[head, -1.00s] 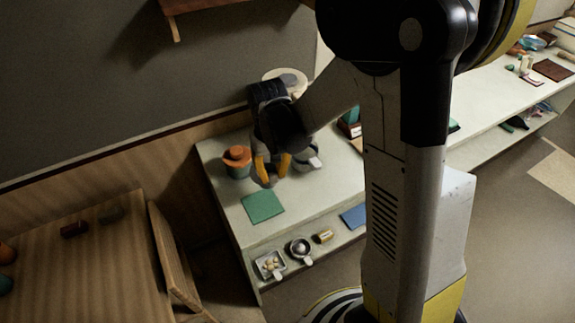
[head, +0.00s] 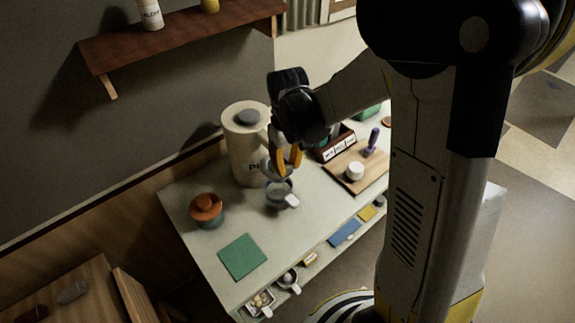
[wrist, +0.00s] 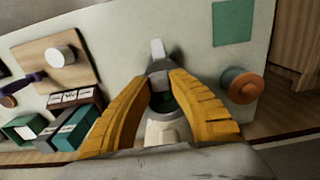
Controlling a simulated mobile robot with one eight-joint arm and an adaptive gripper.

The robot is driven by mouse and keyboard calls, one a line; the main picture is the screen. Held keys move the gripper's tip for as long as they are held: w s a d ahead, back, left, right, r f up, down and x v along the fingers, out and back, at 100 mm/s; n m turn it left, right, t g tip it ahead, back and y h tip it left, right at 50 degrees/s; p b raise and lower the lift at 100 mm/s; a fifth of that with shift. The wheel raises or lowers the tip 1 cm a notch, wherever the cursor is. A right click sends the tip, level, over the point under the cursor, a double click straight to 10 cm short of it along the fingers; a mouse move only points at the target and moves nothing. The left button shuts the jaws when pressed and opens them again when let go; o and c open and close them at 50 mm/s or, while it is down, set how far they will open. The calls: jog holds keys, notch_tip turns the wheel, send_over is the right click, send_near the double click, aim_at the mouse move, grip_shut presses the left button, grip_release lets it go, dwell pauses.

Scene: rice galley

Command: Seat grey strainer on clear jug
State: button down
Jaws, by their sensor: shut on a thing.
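The clear jug (head: 279,197) stands upright on the pale counter in the head view, its light handle pointing to the front right. My gripper (head: 286,171) is directly over the jug, fingers pointing down. It is shut on the grey strainer (head: 267,168), which shows partly beside the orange fingers at the jug's mouth. In the wrist view, my gripper (wrist: 160,82) has its fingers on both sides of the grey strainer, and the jug's handle (wrist: 158,49) shows beyond. The fingers hide much of the strainer. I cannot tell whether it touches the jug's rim.
A large beige dispenser (head: 243,150) stands close behind the jug. An orange-lidded pot (head: 207,210) and a green mat (head: 242,257) are to the left. A wooden board (head: 343,172) with a white cup is to the right. A lower shelf holds small items.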

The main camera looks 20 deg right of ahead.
aim_at(287, 177)
jog(key=shift+f+b, duration=2.15)
jog(key=shift+f, duration=0.35)
jog(key=shift+f, duration=0.1)
jog(key=shift+f+b, duration=1.5)
jog(key=shift+f, duration=0.1)
jog(key=shift+f+b, duration=0.45)
jog(key=shift+f, duration=0.05)
jog(key=c, duration=1.2)
grip_release()
notch_tip(287, 177, up, 12)
